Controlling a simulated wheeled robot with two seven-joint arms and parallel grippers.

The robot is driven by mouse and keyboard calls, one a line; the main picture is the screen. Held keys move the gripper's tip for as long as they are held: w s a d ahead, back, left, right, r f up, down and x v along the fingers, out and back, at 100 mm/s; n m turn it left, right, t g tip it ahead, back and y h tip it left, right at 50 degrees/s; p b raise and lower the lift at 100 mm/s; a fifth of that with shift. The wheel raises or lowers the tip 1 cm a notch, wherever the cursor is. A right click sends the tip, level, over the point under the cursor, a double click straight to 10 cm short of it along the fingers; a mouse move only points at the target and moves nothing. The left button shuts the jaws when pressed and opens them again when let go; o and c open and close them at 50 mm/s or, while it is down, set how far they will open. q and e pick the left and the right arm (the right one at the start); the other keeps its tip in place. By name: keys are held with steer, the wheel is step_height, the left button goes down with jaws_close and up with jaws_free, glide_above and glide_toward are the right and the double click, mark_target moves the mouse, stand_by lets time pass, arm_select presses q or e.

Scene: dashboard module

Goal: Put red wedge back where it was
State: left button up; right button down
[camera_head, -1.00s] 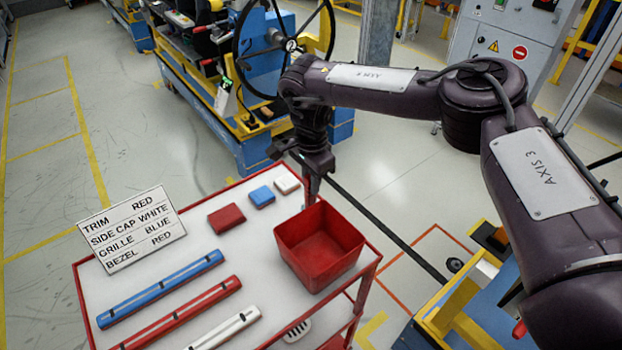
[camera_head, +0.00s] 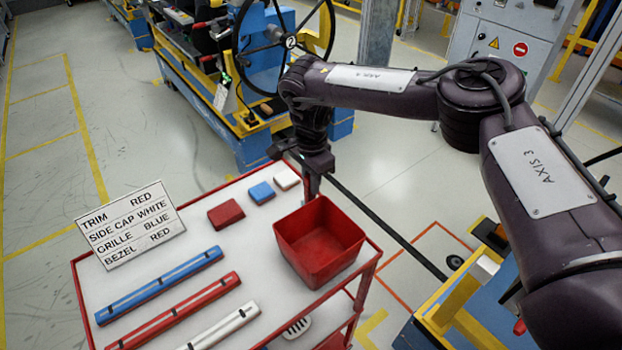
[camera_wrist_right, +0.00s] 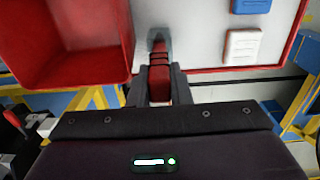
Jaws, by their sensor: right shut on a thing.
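My right gripper (camera_head: 312,186) is at the far edge of the cart, just behind the red bin. In the right wrist view the gripper (camera_wrist_right: 159,88) is shut on the red wedge (camera_wrist_right: 159,74), which shows as a narrow red piece between the fingers. A small grey patch lies around its far end, over the pale cart top. Whether the wedge touches the cart top I cannot tell. In the head view the wedge is hidden or too small to make out. My left gripper is not in view.
The red bin (camera_head: 320,245) stands left of the gripper in the wrist view. Red (camera_head: 226,214), blue (camera_head: 262,193) and white (camera_head: 287,179) blocks lie on the cart (camera_head: 190,252). Blue, red and white bars lie in front. A label card (camera_head: 131,226) stands at left.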

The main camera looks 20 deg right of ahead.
steer(key=shift+f, duration=0.15)
steer(key=c, duration=1.3)
jaws_free()
steer(key=shift+o, duration=0.2)
